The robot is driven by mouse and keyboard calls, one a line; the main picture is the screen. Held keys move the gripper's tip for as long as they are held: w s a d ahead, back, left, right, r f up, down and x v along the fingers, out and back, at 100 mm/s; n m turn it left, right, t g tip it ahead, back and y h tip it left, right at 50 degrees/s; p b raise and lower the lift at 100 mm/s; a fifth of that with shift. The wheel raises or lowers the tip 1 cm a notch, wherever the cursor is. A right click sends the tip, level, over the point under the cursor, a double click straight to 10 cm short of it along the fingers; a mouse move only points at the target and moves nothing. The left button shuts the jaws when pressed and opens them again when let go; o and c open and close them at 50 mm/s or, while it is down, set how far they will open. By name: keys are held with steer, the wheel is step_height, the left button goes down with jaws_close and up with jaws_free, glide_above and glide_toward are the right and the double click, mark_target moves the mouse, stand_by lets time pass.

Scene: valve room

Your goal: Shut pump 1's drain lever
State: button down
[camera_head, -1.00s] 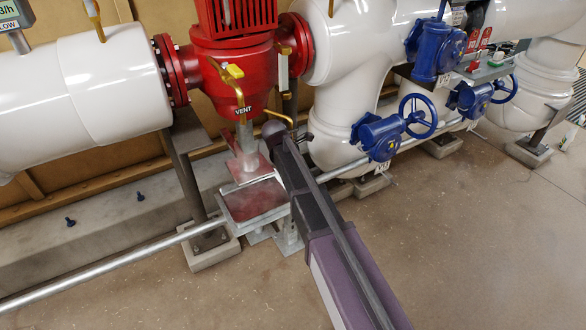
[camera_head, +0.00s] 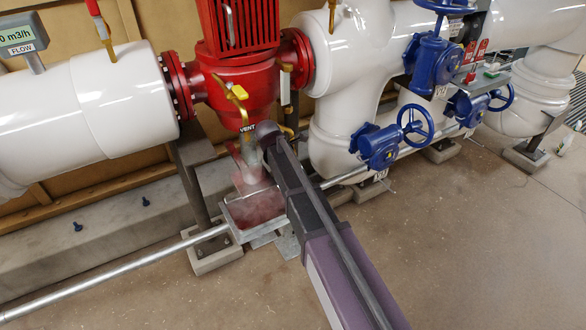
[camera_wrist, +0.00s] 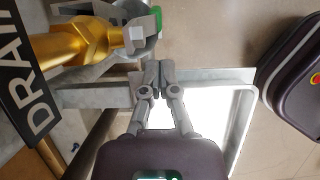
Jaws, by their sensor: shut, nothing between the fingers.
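In the wrist view, my gripper (camera_wrist: 158,76) has its two fingers together, with no object between them. A brass valve body (camera_wrist: 72,46) is left of the fingertips, beside a black DRAIN sign (camera_wrist: 28,92). A grey metal part (camera_wrist: 140,38) with a bit of green (camera_wrist: 157,16) sits at its right end, just above the fingertips; I cannot tell whether this is the drain lever. In the head view, the red pump 1 (camera_head: 235,90) stands behind the end of my arm. My gripper and the drain valve are hidden there.
A yellow vent lever (camera_head: 238,91) is above. Blue handwheel valves (camera_head: 380,146) stand at right. Open floor (camera_head: 470,240) lies at lower right.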

steer(key=shift+p+v, duration=1.55)
steer(key=shift+v, duration=0.5)
steer(key=shift+s, duration=0.1)
steer(key=s+d+f+m+g+y, duration=0.1)
steer(key=s+d+m+g+y, duration=0.1)
steer(key=s+d+m, duration=1.8)
steer(key=shift+s+d+f+m+y, duration=0.25)
steer(key=shift+d+m+y, duration=0.55)
steer(key=shift+d+m, duration=1.55)
steer(key=shift+s, duration=0.1)
